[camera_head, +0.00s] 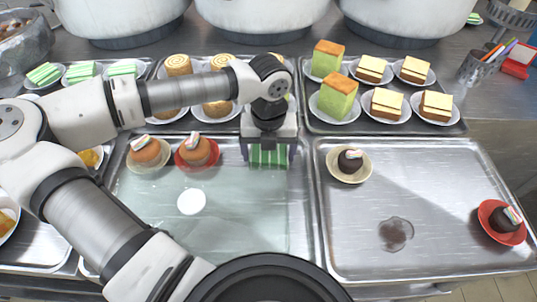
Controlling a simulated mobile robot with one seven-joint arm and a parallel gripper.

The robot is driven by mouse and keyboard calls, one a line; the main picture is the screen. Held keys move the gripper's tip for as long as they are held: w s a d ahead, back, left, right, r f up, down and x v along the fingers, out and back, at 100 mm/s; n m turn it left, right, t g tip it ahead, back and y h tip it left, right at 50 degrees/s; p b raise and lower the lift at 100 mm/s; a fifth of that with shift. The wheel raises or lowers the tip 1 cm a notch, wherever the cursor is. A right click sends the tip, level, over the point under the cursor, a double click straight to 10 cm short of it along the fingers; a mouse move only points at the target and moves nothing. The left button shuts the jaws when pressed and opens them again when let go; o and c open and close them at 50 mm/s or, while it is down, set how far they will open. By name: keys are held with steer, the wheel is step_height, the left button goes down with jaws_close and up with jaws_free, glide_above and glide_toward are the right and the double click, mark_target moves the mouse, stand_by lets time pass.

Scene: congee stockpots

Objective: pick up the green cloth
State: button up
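My gripper (268,158) points down at the back right of the front-middle metal tray (215,257). A green item with pale stripes (268,155), which looks like the folded green cloth, shows between its two fingers. The fingers stand apart, one on each side of it. I cannot tell whether they press on it or whether it touches the tray. The gripper's body hides its upper part.
Brown cakes on a pale plate (148,166) and a red plate (196,167) sit just left of the gripper. A dark cake (350,160) sits to its right. Back trays hold tall green cakes (337,95). Large pots (262,15) line the back.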

mark_target(269, 153)
steer(key=shift+c, duration=0.8)
step_height(269, 153, up, 20)
steer(key=b, duration=0.1)
steer(key=shift+b, duration=0.3)
steer(key=o, duration=0.4)
steer(key=c, duration=0.3)
steer(key=shift+d, duration=0.1)
